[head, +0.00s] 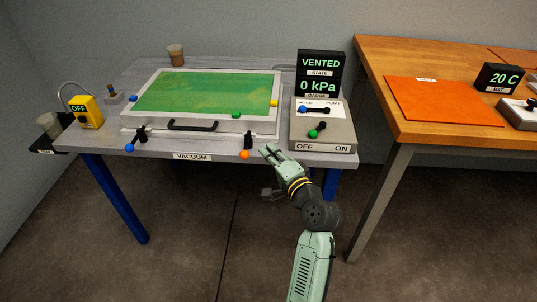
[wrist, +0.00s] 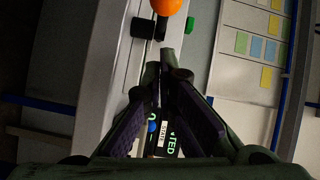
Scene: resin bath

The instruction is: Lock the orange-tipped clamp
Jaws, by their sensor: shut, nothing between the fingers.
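The orange-tipped clamp (head: 248,141) is a small black clamp at the right of the vacuum chamber's front edge. Its orange ball tip (head: 244,154) points outward toward the table's front edge. The orange ball (wrist: 167,6) also shows at the top of the wrist view, cut by the frame edge. The vacuum chamber (head: 160,124) has a pale frame, a green top and a black front handle (head: 193,126). My gripper (head: 269,150) is shut and empty, just right of the orange tip and apart from it. Its dark fingers (wrist: 166,72) meet below the ball in the wrist view.
A blue-tipped clamp (head: 140,136) sits at the chamber's front left. A control box (head: 337,137) with a blue and a green lever stands right of the chamber. The display (head: 319,73) behind it reads VENTED, 0 kPa. A wooden table (head: 450,129) stands at right.

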